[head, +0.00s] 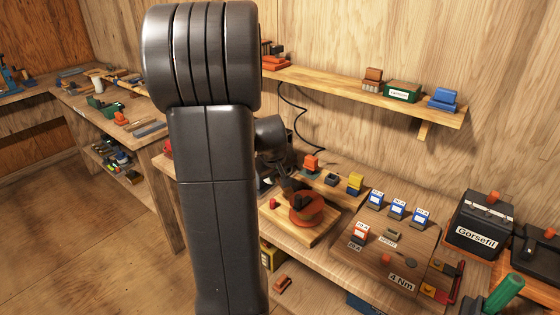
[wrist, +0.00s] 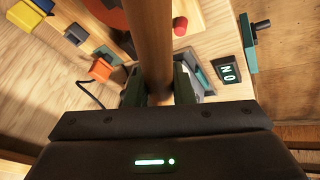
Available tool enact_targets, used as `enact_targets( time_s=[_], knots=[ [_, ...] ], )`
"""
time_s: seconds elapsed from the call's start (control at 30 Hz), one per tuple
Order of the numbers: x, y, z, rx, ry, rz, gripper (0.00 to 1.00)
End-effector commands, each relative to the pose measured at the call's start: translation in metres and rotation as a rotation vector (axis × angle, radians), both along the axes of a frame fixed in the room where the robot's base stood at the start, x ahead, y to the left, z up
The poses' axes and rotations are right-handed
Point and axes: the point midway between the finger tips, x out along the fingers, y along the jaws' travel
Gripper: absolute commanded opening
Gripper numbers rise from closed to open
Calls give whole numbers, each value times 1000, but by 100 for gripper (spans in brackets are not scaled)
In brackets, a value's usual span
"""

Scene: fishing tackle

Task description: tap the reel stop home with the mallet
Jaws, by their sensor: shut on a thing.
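My gripper (wrist: 158,88) is shut on a wooden handle (wrist: 156,45), which I take to be the mallet's. The handle runs up out of the wrist view, and the mallet's head is not clearly seen. In the head view my gripper (head: 287,184) is low over the workbench, just behind a round red-brown part (head: 309,210) on a wooden board. Its red edge also shows beside the handle in the wrist view (wrist: 110,14). A small red knob (head: 273,203) sits left of it, and a red knob shows in the wrist view (wrist: 180,24). I cannot tell which is the reel stop.
Orange, dark and yellow blocks (head: 355,182) stand behind the board. To the right are a wooden panel marked "4 Nm" (head: 375,268) and a black box (head: 478,226). A shelf (head: 340,88) runs along the wall above. My arm hides the bench's left part.

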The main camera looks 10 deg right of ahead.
Motion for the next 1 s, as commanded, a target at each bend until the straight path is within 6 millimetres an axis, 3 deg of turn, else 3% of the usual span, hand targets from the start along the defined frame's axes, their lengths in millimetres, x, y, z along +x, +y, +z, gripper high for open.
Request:
enact_targets(
  time_s=[0.17, 0.6, 1.0],
  knots=[
    [0, -2, -4, -1, -3, 6, 0],
    [0, -2, -41, -2, -3, 6, 0],
    [0, -2, -43, -2, -3, 5, 0]
  ],
)
